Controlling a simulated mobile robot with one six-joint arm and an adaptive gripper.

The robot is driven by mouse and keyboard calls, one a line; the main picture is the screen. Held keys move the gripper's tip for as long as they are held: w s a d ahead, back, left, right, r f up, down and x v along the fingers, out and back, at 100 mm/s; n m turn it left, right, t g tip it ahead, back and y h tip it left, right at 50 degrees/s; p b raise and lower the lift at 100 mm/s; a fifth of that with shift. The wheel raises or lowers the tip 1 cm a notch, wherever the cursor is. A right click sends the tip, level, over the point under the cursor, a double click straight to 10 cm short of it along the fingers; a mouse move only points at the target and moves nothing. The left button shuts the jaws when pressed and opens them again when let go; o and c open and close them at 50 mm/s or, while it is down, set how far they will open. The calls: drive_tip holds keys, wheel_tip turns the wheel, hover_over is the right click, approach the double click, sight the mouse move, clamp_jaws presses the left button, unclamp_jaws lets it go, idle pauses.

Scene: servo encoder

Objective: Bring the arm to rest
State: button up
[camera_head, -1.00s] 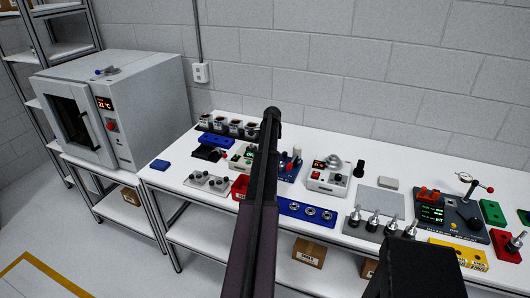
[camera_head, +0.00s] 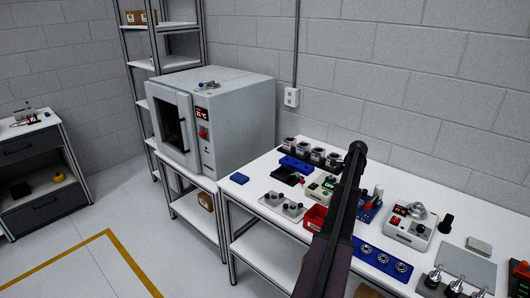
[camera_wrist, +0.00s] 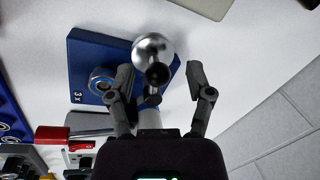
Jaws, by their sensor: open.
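My gripper (camera_wrist: 162,80) shows in the wrist view with its two dark fingers spread apart and nothing held between them. Beyond the fingers are a silver round-topped part (camera_wrist: 150,47) with a dark ball end and a blue base plate (camera_wrist: 80,62) marked 3X. How far the fingertips are from them I cannot tell. In the head view, my arm (camera_head: 340,215) rises from the bottom edge across the workbench (camera_head: 262,232).
A grey oven (camera_head: 240,115) stands left of the bench. Sample jars (camera_head: 311,152), a red bin (camera_head: 315,217), a blue three-hole block (camera_head: 383,262) and a white instrument (camera_head: 408,228) crowd the bench top. A drawer cabinet (camera_head: 40,160) stands far left; the floor between is clear.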

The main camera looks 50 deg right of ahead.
drive_tip(key=shift+s, duration=0.15)
drive_tip(key=w+a+n, duration=0.1)
drive_tip(key=w+a, duration=0.1)
drive_tip(key=w, duration=0.1)
drive_tip(key=w+a+n, duration=0.1)
drive_tip(key=w+a, duration=0.2)
drive_tip(key=w+a+n, duration=0.1)
drive_tip(key=w+a, duration=0.1)
drive_tip(key=w, duration=0.2)
drive_tip(key=shift+a, duration=0.3)
drive_tip(key=w+a+n, duration=0.4)
drive_tip(key=w+a, duration=0.4)
drive_tip(key=a, duration=0.4)
drive_tip(key=w+a+n+y, duration=0.1)
drive_tip(key=w+a+n, duration=0.3)
drive_tip(key=w+a, duration=0.55)
drive_tip(key=w+a+n, duration=0.4)
drive_tip(key=w+a, duration=0.2)
drive_tip(key=a, duration=0.7)
drive_tip(key=s+a+n, duration=0.2)
drive_tip(key=a+n, duration=0.6)
drive_tip(key=a, duration=1.5)
drive_tip(key=s+a+n+y, duration=0.1)
drive_tip(key=a+n, duration=0.8)
drive_tip(key=a, duration=1.4)
drive_tip(key=shift+s+a+f+g, duration=0.15)
drive_tip(key=shift+s+a+g, duration=0.2)
drive_tip(key=shift+s, duration=0.45)
drive_tip(key=shift+d, duration=0.15)
